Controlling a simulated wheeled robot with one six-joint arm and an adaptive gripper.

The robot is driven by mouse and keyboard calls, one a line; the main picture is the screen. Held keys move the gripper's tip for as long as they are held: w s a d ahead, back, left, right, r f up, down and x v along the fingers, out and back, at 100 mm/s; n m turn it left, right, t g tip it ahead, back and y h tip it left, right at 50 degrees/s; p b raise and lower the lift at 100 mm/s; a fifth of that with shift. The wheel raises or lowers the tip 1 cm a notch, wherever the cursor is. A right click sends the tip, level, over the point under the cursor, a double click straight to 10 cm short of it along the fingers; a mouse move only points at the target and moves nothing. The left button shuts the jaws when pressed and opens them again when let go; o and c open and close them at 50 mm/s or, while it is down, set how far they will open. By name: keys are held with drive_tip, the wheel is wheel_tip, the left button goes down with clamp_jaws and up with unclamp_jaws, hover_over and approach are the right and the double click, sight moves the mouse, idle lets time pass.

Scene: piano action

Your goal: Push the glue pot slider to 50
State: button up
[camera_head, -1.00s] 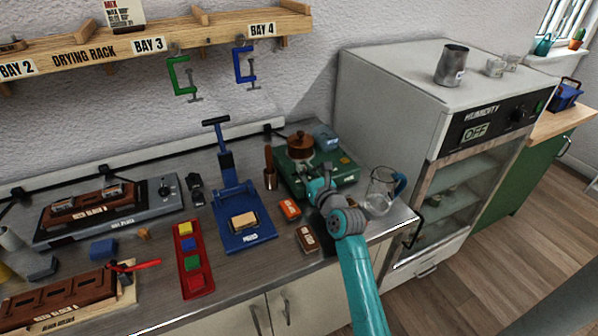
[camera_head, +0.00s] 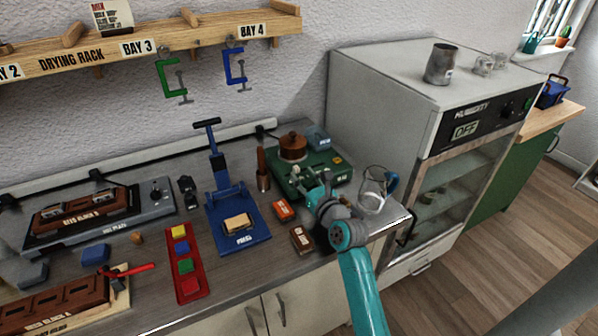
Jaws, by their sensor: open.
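The glue pot (camera_head: 292,146) is a brown, lidded pot sitting on a green base unit (camera_head: 339,161) at the back right of the bench. My gripper (camera_head: 322,182) is over the front edge of the green base, to the right of and in front of the pot. It is open, and I see nothing between its fingers. The slider and its scale are too small to make out, and my gripper and wrist cover part of the base's front. I cannot tell whether my gripper touches the base.
A glass jug (camera_head: 373,190) stands close to the right of my wrist. Orange (camera_head: 284,210) and brown (camera_head: 301,239) blocks lie to the left. A blue press (camera_head: 238,222) and a brush-like wooden-handled tool (camera_head: 263,170) stand further left. The humidity cabinet (camera_head: 390,115) rises at right.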

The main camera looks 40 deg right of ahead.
drive_tip(key=v, duration=0.8)
drive_tip(key=shift+s, duration=0.15)
idle(0.4)
